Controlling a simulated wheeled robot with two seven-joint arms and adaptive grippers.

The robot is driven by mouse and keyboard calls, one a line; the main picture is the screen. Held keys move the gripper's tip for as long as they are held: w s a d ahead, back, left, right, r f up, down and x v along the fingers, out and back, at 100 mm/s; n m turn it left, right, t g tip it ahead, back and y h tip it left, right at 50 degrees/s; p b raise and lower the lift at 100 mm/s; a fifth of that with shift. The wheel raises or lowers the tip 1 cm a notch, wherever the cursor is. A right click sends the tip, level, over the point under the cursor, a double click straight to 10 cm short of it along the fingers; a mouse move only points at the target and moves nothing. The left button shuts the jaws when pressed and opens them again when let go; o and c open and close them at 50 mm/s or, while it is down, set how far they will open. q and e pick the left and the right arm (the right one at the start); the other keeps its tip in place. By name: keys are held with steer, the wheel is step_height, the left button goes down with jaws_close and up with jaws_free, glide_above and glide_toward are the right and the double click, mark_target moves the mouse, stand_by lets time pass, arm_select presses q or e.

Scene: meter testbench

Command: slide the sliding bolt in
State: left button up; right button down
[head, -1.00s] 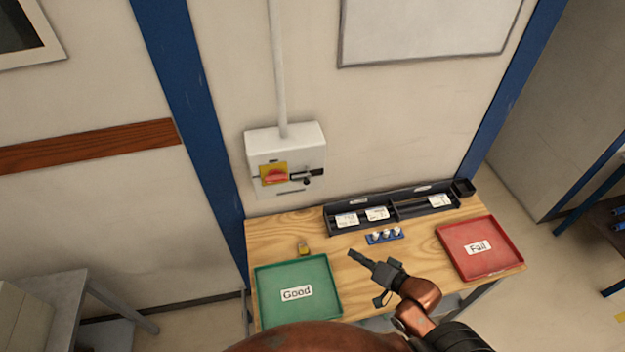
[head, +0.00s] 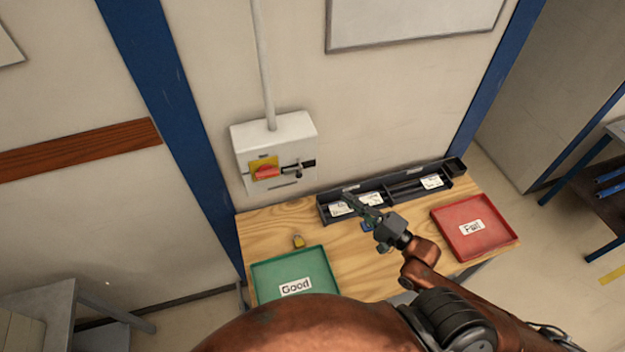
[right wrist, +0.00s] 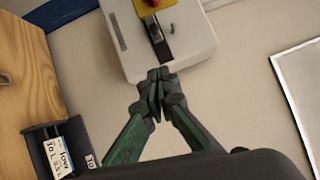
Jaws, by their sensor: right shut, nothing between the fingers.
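The sliding bolt (head: 299,168) is a dark bar with a small knob on the front of the white switch box (head: 275,136) on the wall. It sits to the right of a red rotary handle (head: 266,172) on a yellow plate. In the right wrist view the bolt (right wrist: 157,38) lies just beyond my fingertips. My right gripper (head: 348,197) is shut and empty. It is to the lower right of the box, over the back of the bench. In the right wrist view its fingertips (right wrist: 159,76) overlap the box's edge; contact is not visible. My left gripper is not in view.
The bench holds a green Good tray (head: 262,279), a red Fail tray (head: 443,223), a small yellow padlock (head: 298,241) and a dark bin rack (head: 405,188) along the wall. A conduit (head: 263,70) rises from the box. The space before the box is clear.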

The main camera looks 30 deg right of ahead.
steer(key=p, duration=0.3)
glide_toward(299, 170)
steer(key=w+d, duration=0.2)
steer(key=w, duration=0.1)
steer(key=a, duration=0.1)
steer(key=w+a+p, duration=0.1)
steer(key=shift+a+r, duration=0.15)
steer(key=shift+a, duration=0.1)
steer(key=shift+w+a, duration=0.1)
steer(key=shift+a, duration=0.2)
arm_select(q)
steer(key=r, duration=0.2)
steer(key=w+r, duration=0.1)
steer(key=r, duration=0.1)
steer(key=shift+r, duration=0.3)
arm_select(e)
steer(key=shift+w, duration=0.1)
steer(key=shift+a, duration=0.15)
